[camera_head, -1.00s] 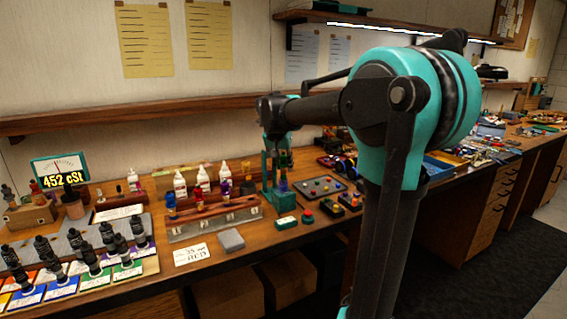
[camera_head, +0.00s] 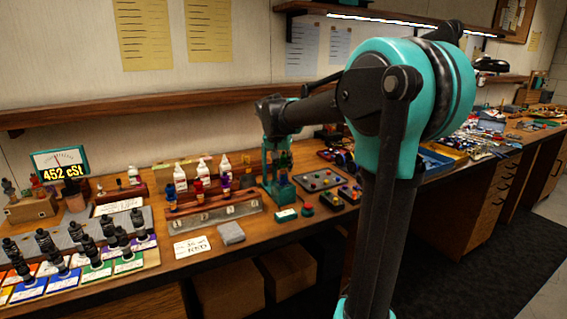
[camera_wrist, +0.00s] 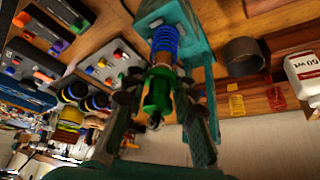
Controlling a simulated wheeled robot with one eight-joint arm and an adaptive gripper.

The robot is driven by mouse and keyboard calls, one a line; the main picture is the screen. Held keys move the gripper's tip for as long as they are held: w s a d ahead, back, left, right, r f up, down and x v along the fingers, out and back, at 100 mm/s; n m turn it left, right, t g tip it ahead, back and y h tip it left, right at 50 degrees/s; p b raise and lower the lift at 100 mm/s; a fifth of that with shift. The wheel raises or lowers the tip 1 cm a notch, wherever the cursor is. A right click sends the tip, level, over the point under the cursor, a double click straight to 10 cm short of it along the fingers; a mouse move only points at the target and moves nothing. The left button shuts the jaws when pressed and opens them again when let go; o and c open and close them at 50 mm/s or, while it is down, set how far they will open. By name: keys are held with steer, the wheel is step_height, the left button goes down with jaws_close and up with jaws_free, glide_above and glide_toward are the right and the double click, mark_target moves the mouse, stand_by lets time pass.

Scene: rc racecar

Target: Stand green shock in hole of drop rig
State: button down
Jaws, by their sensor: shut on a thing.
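The green shock (camera_wrist: 157,92) is held between the fingers of my gripper (camera_wrist: 152,100) in the wrist view. A blue coil spring (camera_wrist: 165,42) lines up with its far end, against the teal drop rig (camera_wrist: 203,45); I cannot tell whether the spring is part of the shock or whether the shock's end sits in the hole, which is hidden. In the head view the drop rig (camera_head: 267,184) stands on the bench, with my gripper (camera_head: 281,148) at its upper part. The shock is small and dark there.
A wooden rack (camera_head: 212,210) with several coloured shocks stands left of the rig, with white bottles (camera_head: 180,177) behind. A grey block (camera_head: 231,233) and a card (camera_head: 192,246) lie in front.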

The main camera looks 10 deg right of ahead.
steer(key=shift+f, duration=1.55)
steer(key=c, duration=1.2)
jaws_free()
steer(key=shift+o, duration=0.2)
steer(key=v, duration=1.2)
